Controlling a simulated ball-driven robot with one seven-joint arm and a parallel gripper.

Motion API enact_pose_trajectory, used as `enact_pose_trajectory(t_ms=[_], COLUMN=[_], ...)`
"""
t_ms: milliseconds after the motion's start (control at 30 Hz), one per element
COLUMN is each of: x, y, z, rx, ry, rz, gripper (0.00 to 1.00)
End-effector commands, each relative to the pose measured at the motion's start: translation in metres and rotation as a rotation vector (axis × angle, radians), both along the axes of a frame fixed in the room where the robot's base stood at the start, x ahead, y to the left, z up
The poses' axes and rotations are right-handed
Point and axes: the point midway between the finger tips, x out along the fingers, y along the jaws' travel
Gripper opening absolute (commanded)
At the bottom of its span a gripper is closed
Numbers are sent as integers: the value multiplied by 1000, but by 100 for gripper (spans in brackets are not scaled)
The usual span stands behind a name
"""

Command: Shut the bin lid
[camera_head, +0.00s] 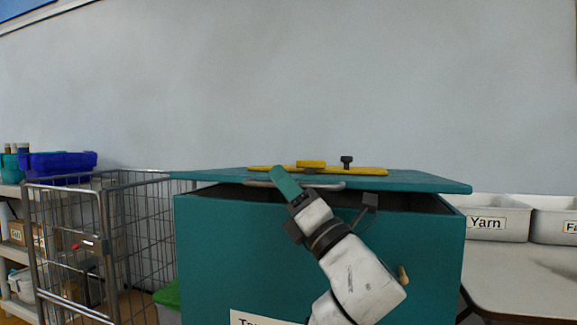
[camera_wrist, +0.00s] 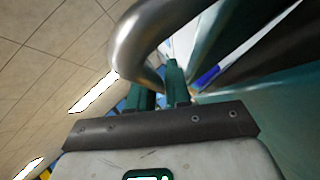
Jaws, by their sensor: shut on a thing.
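The teal bin (camera_head: 250,255) stands in front of me in the head view. Its teal lid (camera_head: 425,182) lies nearly level above it, with a dark gap between lid and front rim. A metal handle (camera_head: 325,186) sits along the lid's front edge; in the wrist view it is a thick curved bar (camera_wrist: 135,40). My gripper (camera_head: 286,182) is at the handle's left part, its green fingers shut on it. In the wrist view the fingers (camera_wrist: 160,90) are at the bar's near end. The exact contact is partly hidden.
A wire cage cart (camera_head: 140,240) stands close on the left. At right, a white bin labelled Yarn (camera_head: 490,215) stands on a pale table (camera_head: 520,280). A wall is behind.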

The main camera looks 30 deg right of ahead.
Motion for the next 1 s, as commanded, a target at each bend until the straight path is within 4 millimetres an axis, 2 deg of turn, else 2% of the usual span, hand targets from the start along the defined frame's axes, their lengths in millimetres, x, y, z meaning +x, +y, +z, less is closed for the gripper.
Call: enact_pose_trajectory(t_ms=[33,100,300,833,867,1000], x=[0,-1,-2,0,0,1], y=[-7,-7,-5,-2,-1,-1], z=[-16,-26,-43,-55,-55,-54], rx=[9,8,7,10,9,8], ry=[5,4,2,14,13,12], rz=[-14,-14,-13,-8,-7,-5], gripper=[0,0,0,0,21,35])
